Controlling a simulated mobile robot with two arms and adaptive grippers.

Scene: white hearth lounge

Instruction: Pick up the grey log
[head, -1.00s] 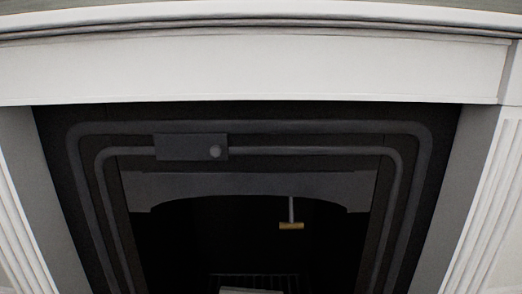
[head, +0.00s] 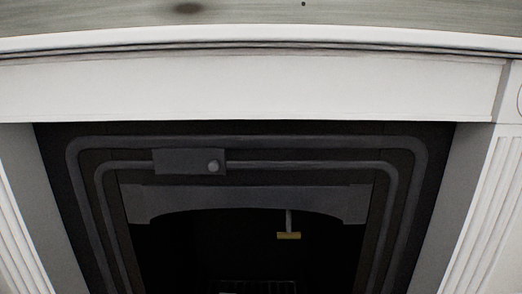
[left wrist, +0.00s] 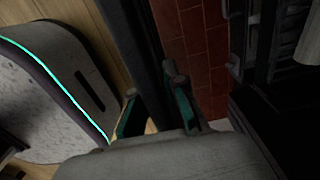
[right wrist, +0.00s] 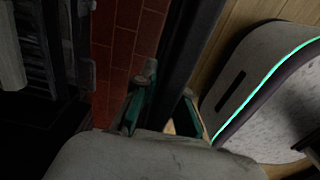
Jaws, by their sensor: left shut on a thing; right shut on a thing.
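Neither gripper shows in the head view.
A dark fireplace opening (head: 200,240) with a white mantel (head: 250,90) fills the head view. A small brass handle (head: 289,236) hangs in it. The wrist views show red tiles (left wrist: 195,50), a dark bar (left wrist: 145,40), wood floor and a pale cylinder (left wrist: 310,40) by the dark grate.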

